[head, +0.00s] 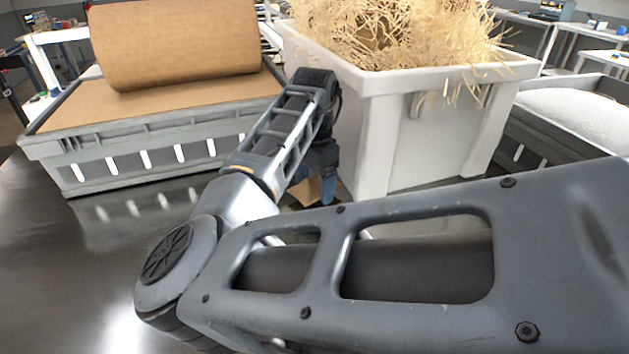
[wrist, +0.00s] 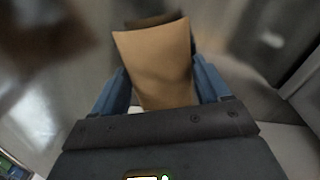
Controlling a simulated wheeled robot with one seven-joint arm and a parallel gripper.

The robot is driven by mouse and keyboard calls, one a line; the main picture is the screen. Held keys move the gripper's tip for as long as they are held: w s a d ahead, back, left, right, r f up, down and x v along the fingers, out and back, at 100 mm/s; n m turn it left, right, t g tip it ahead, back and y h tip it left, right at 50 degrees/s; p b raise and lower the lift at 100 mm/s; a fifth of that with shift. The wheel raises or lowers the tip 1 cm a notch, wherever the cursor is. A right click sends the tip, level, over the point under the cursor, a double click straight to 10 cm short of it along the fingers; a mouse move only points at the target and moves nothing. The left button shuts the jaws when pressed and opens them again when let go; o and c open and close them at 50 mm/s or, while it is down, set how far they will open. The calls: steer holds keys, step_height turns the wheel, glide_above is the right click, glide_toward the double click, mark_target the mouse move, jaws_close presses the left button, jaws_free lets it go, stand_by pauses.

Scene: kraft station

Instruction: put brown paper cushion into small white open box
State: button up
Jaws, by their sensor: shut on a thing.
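The brown paper cushion (wrist: 155,62) is a tan, roughly rectangular piece between the two blue fingers of my gripper (wrist: 160,75) in the wrist view. My gripper is shut on it. In the head view my gripper (head: 322,186) is low beside the white bin, partly hidden by my own arm, and a small bit of the cushion (head: 302,191) shows by the blue fingers. I cannot make out a small white open box in either view; my arm covers much of the table's front.
A large white bin (head: 435,140) full of pale shredded paper (head: 390,32) stands just right of my gripper. A grey crate (head: 130,150) with a big brown paper roll (head: 175,42) is at the left. Another grey crate with white fill (head: 575,110) is at the far right.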

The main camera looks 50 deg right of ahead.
steer(key=o, duration=1)
